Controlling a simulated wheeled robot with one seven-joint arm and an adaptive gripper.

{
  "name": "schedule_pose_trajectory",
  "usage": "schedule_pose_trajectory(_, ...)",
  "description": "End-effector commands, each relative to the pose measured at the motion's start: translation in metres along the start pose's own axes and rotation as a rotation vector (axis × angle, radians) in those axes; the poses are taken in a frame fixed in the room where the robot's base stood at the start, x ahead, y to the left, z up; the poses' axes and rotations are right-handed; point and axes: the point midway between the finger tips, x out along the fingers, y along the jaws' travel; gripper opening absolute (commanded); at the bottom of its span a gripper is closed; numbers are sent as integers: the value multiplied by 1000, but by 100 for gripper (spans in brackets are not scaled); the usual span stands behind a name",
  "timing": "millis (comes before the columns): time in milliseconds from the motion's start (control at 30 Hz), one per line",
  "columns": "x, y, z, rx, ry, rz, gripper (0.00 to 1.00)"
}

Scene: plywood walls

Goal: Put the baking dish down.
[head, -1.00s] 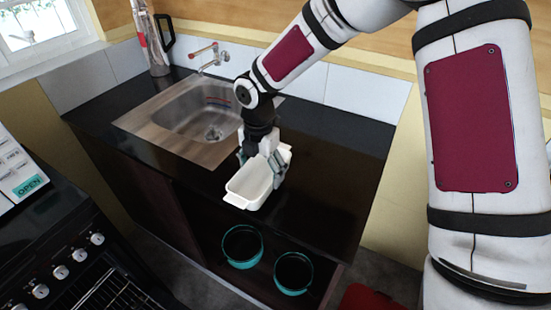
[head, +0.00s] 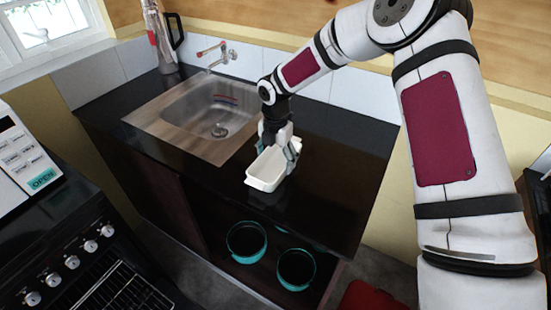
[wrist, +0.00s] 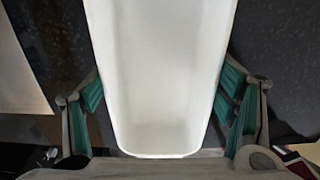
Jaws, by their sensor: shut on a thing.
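The white baking dish (head: 268,168) is at the dark countertop (head: 340,170), just right of the sink. It is upright and looks empty. I cannot tell for sure whether its underside touches the counter. My gripper (head: 278,152) is above its far end, with fingers on both sides of it. In the wrist view the dish (wrist: 160,70) fills the middle, and the teal-padded fingers of my gripper (wrist: 160,100) press its left and right walls. The handle at the near end of the dish is hidden in the wrist view.
A metal sink (head: 160,128) with a tap (head: 222,55) lies left of the dish. A flask (head: 160,40) stands at the back left corner. Teal pots (head: 246,240) sit on the shelf below. A stove (head: 80,265) is at the left. The counter right of the dish is clear.

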Motion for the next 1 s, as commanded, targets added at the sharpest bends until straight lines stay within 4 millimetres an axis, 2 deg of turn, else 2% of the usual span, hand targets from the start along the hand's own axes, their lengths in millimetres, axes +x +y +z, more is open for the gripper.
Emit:
schedule_pose_trajectory(267,3,1,1,0,-1,1,31)
schedule_pose_trajectory(300,3,0,0,0,0,0,87)
schedule_pose_trajectory(367,3,0,0,0,0,0,98)
schedule_pose_trajectory(767,0,0,0,1,0,1,98)
schedule_pose_trajectory(867,-9,1,1,1,-2,3,98)
schedule_pose_trajectory(1000,-32,1,2,1,-3,3,98)
